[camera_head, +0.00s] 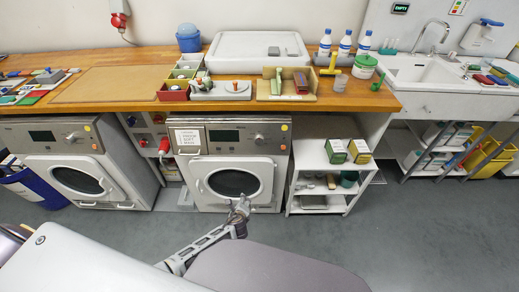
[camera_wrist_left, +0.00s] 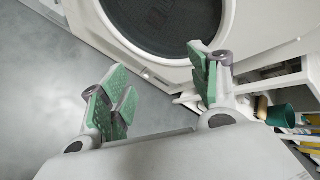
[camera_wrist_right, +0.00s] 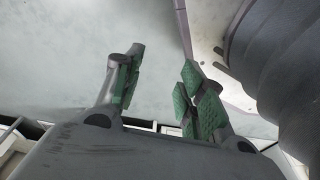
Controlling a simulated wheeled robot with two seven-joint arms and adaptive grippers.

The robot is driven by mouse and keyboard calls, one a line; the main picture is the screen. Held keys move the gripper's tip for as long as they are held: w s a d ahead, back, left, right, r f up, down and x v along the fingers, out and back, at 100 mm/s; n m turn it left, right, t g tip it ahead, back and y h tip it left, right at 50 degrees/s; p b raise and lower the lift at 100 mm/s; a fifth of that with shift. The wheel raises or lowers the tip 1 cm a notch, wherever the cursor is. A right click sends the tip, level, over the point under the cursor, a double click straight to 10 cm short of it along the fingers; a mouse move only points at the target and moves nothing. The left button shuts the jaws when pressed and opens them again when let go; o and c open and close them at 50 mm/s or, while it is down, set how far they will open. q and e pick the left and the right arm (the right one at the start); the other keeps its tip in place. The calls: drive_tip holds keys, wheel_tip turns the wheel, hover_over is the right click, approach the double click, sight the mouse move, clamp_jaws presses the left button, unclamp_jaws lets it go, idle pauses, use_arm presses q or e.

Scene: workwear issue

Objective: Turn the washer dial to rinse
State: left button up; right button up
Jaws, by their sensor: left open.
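Two washers stand under the counter, a left one (camera_head: 72,165) and a middle one (camera_head: 236,160). Each has a dark display and a small dial: the left washer's dial (camera_head: 73,137) and the middle washer's dial (camera_head: 259,139). The dial markings are too small to read. My left gripper (camera_head: 240,206) is in front of the lower part of the middle washer's round door, below its dial and apart from it. In the left wrist view it (camera_wrist_left: 158,66) is open and empty, facing the door. My right gripper (camera_wrist_right: 163,62) shows only in its wrist view, open and empty.
A printed card (camera_head: 187,138) is on the middle washer's front, left of its display. A white shelf unit (camera_head: 333,190) with boxes stands to its right. The wooden counter (camera_head: 225,103) above carries bins, bottles and tools. Grey floor (camera_head: 430,235) is clear at the right.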

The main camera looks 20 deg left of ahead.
use_arm(q)
drive_tip(key=w+d+r+m+t+b, duration=0.3)
drive_tip(key=w+r+m+t+b, duration=0.15)
drive_tip(key=w+r, duration=0.4)
drive_tip(key=m+t+y+b, duration=0.2)
drive_tip(key=m+t+b, duration=0.2)
drive_tip(key=b, duration=0.2)
approach(259, 142)
drive_tip(key=v, duration=0.5)
drive_tip(key=shift+r+g, duration=0.25)
drive_tip(key=shift+r, duration=0.2)
use_arm(e)
drive_tip(key=w+a, duration=0.1)
drive_tip(key=w, duration=0.5)
drive_tip(key=shift+w+a, duration=0.2)
drive_tip(key=shift+a, duration=0.15)
use_arm(q)
drive_tip(key=shift+w, duration=0.1)
